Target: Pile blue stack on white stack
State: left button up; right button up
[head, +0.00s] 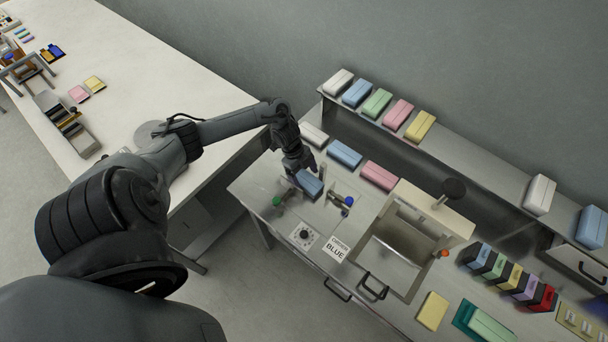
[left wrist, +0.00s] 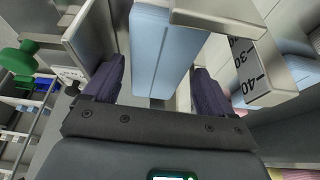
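A blue stack (head: 310,184) sits at the metal guides on the left part of the bench. My left gripper (head: 300,166) is right at this stack. In the left wrist view the blue stack (left wrist: 160,50) lies between the two dark fingers (left wrist: 155,90), with gaps showing beside it, so the gripper looks open around it. Another blue stack (head: 345,153) lies on the bench behind, beside a white stack (head: 313,135). The raised shelf also holds a white stack (head: 338,82) and a blue stack (head: 357,93). My right gripper is not in view.
A metal guide with a number scale (left wrist: 250,75) stands close to the gripper. A green knob (head: 277,200) and a blue knob (head: 348,201) flank the guides. A sign reading BLUE (head: 337,248) lies in front. A pink stack (head: 379,176) is further right.

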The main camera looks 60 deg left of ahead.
pick_arm(q)
jog(key=shift+s, duration=0.1)
dwell(0.3)
jog(key=shift+a+r, duration=0.1)
jog(key=shift+r, duration=0.3)
jog(key=v, duration=1)
jog(key=shift+r, duration=0.1)
